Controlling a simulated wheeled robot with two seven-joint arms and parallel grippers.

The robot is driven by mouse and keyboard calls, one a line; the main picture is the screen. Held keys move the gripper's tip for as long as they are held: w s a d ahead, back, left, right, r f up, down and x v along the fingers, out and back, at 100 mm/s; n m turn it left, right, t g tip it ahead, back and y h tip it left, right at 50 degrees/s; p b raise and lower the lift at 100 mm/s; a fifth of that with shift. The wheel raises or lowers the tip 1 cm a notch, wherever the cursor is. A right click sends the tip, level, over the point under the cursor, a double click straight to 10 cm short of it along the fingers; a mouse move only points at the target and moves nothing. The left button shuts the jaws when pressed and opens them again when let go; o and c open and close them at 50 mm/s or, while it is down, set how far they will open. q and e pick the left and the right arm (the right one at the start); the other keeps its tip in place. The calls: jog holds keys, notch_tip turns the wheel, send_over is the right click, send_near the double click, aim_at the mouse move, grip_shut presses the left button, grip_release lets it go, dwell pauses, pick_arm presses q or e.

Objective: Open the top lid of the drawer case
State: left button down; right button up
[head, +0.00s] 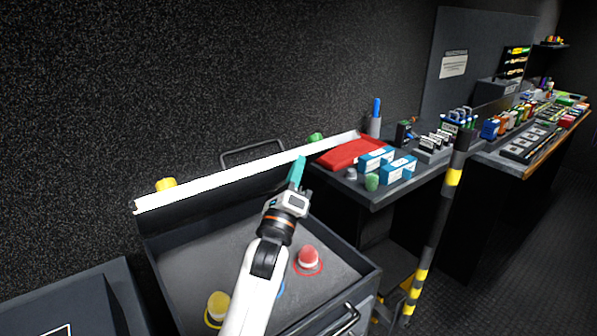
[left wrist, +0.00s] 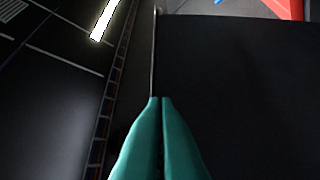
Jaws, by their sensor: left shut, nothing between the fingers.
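The drawer case (head: 340,245) stands at lower middle in the head view, its top uncovered. Its dark top lid (head: 215,217) with a white edge is raised at the back, tilted up along the wall side. A red knob (head: 308,257) and a yellow knob (head: 217,305) sit inside the case. My left gripper (head: 299,170) is over the case, its teal fingers shut and empty in front of the lid's white edge. Whether they touch the lid cannot be told. In the left wrist view the shut fingers (left wrist: 161,130) point at a large black surface. My right gripper is not in view.
A table (head: 375,193) to the right holds a red folded item (head: 352,152), blue-and-white boxes (head: 398,169) and a green item (head: 371,182). A yellow-and-black striped post (head: 434,220) stands in front of it. The floor at far right is clear.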

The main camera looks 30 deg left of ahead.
pick_arm(q)
jog(key=shift+r, duration=0.1)
jog(key=w+a+r+n+g+y+p, duration=0.1)
jog(key=w+a+r+n+g+p, duration=0.1)
jog(key=a+r+p, duration=0.4)
jog(key=w+a+r+n+g+y+p, duration=0.1)
jog(key=w+a+r+n+g+p, duration=0.1)
jog(key=w+a+r+n+p, duration=0.2)
jog(key=a+r+p, duration=0.3)
jog(key=a+p, duration=0.4)
jog(key=shift+w+r, duration=0.25)
jog(key=shift+f, duration=0.1)
